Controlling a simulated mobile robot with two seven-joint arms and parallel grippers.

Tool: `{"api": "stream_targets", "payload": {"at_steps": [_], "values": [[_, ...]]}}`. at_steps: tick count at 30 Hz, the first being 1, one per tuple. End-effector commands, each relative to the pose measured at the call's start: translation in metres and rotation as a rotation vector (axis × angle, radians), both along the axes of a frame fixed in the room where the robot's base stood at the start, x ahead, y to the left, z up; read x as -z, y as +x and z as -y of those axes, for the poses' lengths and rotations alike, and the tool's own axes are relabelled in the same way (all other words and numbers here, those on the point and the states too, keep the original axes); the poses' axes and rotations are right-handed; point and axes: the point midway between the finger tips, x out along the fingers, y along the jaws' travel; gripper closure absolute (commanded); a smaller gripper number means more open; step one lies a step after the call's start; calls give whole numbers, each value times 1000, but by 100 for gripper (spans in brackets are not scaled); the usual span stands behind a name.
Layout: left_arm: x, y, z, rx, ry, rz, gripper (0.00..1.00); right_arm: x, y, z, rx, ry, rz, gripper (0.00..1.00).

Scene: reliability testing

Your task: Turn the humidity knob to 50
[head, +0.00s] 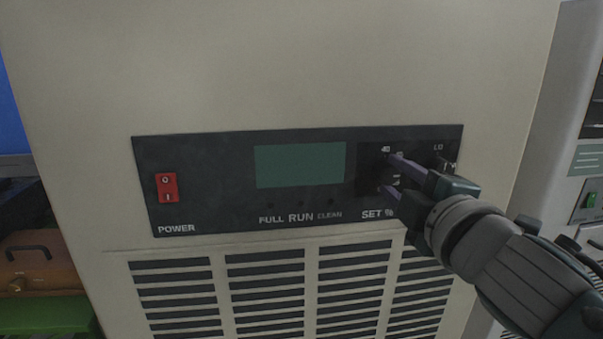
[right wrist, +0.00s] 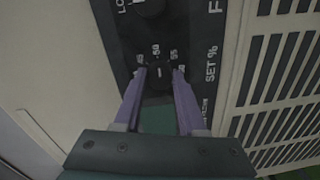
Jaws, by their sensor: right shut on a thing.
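The humidity knob (right wrist: 160,76) is a small black dial above the "SET %" label, with numbers around it, among them 50 and 55. In the right wrist view it sits between the fingertips of my right gripper (right wrist: 158,72), which is shut on it. A short white mark shows on its face, roughly in line with the 50; the exact setting is too small to read surely. In the head view my right gripper (head: 392,173) reaches in from the right and its fingers partly hide the knob. My left gripper is not in view.
The black control panel (head: 210,180) holds a red power switch (head: 167,187) and a blank green display (head: 300,166). A second dark knob (right wrist: 152,6) is close beside the humidity knob. Vent slots (head: 265,286) lie below the panel. An orange-brown case (head: 45,268) stands at left.

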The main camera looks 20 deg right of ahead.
Motion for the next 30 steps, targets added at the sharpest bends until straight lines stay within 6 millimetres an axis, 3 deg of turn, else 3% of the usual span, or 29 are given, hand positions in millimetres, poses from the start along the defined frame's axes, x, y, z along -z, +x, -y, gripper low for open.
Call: {"api": "stream_targets", "payload": {"at_steps": [15, 16, 24, 30], "values": [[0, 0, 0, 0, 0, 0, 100, 1, 0, 0, -1, -21, -6, 100], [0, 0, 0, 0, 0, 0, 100, 1, 0, 0, 0, -20, -6, 59], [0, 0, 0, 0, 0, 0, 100, 0, 0, 0, 0, -20, -5, 30], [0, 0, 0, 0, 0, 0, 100, 0, 0, 0, 0, -19, -5, 30]]}}
